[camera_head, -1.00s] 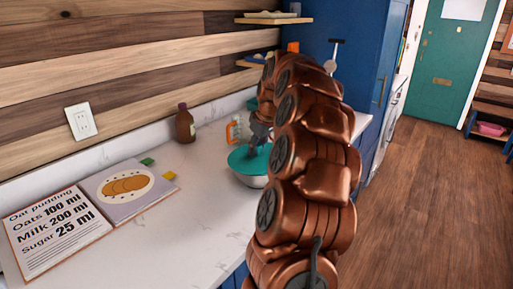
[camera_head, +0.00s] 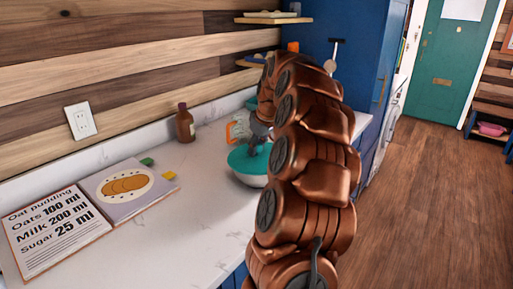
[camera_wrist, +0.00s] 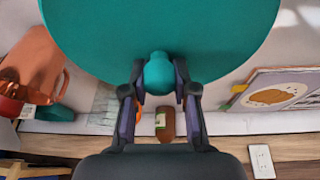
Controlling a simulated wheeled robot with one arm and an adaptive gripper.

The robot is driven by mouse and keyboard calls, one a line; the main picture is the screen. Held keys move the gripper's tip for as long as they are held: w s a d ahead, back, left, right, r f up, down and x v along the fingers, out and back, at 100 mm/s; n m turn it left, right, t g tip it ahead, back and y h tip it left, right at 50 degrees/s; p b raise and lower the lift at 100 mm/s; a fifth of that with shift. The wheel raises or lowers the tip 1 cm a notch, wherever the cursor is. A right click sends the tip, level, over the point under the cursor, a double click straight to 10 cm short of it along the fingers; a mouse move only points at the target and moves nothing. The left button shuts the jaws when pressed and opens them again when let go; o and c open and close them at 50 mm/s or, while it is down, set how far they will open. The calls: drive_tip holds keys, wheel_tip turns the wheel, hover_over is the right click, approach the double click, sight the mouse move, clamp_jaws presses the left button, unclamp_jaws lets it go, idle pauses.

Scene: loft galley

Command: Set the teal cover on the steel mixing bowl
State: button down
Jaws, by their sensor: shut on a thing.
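The teal cover (camera_head: 246,160) lies level over the steel mixing bowl (camera_head: 249,180) on the counter. The bowl's lower side shows beneath the cover; its rim is hidden, so I cannot tell whether the cover fully touches it. My gripper (camera_head: 258,147) is above the cover, partly hidden by my arm. In the wrist view, my gripper (camera_wrist: 159,82) is shut on the cover's round teal knob (camera_wrist: 158,70). The cover's broad disc (camera_wrist: 160,25) fills the top of that view and hides the bowl.
A brown bottle (camera_head: 185,124) stands near the wall. An open recipe book (camera_head: 122,190) lies at the left on the white counter (camera_head: 190,225). An orange pitcher (camera_wrist: 35,65) is beside the cover in the wrist view. Counter between book and bowl is clear.

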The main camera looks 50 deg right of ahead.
drive_tip(key=c, duration=0.8)
unclamp_jaws()
drive_tip(key=o, duration=0.5)
drive_tip(key=shift+c, duration=0.2)
drive_tip(key=shift+r+p, duration=1.25)
drive_tip(key=shift+r, duration=2.25)
